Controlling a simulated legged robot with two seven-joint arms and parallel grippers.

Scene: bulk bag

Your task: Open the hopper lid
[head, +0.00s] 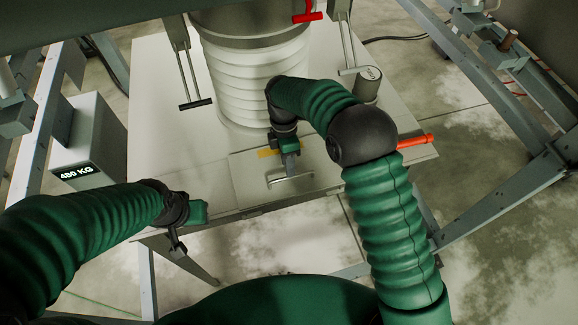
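The hopper lid (248,186) is a pale flat panel at the front of the hopper's top plate, and it looks flat and shut. It has a metal bar handle (276,182) and a yellow label (265,153). My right gripper (290,172) reaches down over the lid, with its tip right at the handle. It hides part of the handle, and whether it grips the bar is unclear. My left gripper (176,246) is at the plate's front left edge, apart from the lid. Its fingers are small and dark, so their opening is unclear.
A white ribbed bag spout (255,75) stands behind the lid. A red lever (415,141) sticks out right of my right arm, and another red handle (307,17) is above. A grey cylinder (367,86) stands at right. A 480 KG box (88,140) and steel frame (490,190) flank the plate.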

